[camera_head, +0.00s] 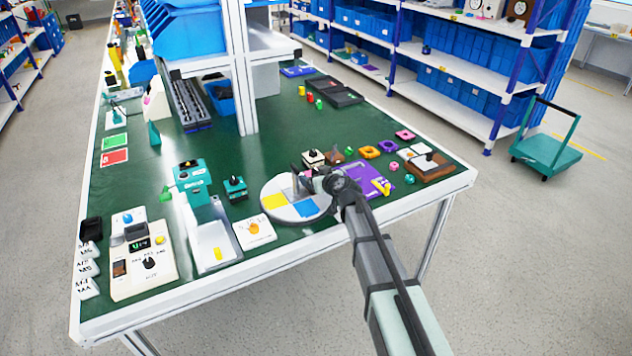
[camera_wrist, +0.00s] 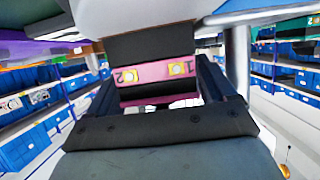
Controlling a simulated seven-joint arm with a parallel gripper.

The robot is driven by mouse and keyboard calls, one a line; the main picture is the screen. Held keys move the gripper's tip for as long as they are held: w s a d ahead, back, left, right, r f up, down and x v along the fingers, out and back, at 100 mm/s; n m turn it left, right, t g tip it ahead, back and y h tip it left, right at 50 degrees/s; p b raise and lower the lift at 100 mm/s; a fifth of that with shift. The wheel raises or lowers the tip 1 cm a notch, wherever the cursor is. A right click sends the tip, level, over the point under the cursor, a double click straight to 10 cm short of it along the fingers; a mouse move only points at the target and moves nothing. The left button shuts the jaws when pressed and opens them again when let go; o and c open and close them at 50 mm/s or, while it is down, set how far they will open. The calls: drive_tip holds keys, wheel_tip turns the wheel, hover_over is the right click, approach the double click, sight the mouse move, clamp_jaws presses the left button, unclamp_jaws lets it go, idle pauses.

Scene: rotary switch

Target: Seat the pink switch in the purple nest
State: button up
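A pink block marked 2 and 1 (camera_wrist: 155,73), seemingly the pink switch, sits between dark gripper parts in the wrist view. My gripper (camera_head: 308,181) appears shut on it, and the dark parts hide much of it. In the head view my gripper is above the round disc; I cannot make out the pink block there. A flat purple plate (camera_head: 360,174) lies just right of my gripper, partly hidden by my arm, with a yellow piece on it. A small purple ring (camera_head: 388,146) lies behind it. I cannot tell which is the nest.
The round disc (camera_head: 275,203) has yellow, white and blue sectors. An orange ring (camera_head: 370,152), a pink ring (camera_head: 405,135) and a brown block (camera_head: 428,170) stand to the right. A teal device (camera_head: 192,180) stands left. A white post (camera_head: 240,80) rises behind.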

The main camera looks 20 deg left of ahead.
drive_tip(key=c, duration=0.9)
drive_tip(key=shift+o, duration=0.2)
drive_tip(key=shift+r, duration=0.1)
